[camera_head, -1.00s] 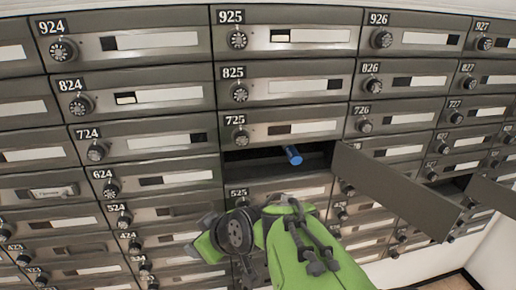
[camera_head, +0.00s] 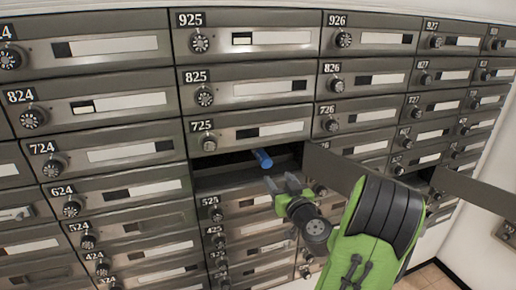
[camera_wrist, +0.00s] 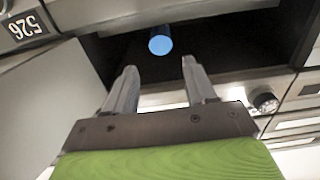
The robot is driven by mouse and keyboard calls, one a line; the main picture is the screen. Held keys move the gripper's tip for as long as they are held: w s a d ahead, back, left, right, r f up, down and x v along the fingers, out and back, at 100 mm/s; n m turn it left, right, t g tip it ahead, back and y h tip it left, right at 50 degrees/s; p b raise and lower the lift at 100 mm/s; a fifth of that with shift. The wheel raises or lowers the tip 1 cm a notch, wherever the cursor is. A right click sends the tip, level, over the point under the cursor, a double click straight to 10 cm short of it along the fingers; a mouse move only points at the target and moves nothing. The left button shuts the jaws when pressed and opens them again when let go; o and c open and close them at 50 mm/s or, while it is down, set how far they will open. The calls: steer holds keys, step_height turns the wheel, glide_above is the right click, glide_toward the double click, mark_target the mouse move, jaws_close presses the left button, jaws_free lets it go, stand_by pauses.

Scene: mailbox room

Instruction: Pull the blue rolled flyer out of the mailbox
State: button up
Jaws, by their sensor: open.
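My gripper (camera_head: 283,184) is just below and to the right of the flyer, in front of the opening. In the wrist view my gripper (camera_wrist: 158,68) has its two fingers apart with nothing between them. The flyer's far end is hidden in the dark box.
The mailbox's open door (camera_head: 345,175) stands out to the right, close to my arm. Another open door (camera_head: 480,192) is farther right. Closed mailboxes with round dials surround the opening.

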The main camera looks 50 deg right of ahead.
mark_target(267, 163)
steer(key=p+x, duration=0.3)
steer(key=x, duration=0.1)
steer(key=p+x, duration=0.3)
steer(key=x, duration=0.2)
steer(key=shift+w+r, duration=0.15)
steer(key=shift+r, duration=0.05)
steer(key=shift+w+d+f, duration=0.15)
steer(key=shift+w+d, duration=0.15)
steer(key=shift+w, duration=0.15)
steer(key=c, duration=0.9)
steer(key=shift+o, duration=0.2)
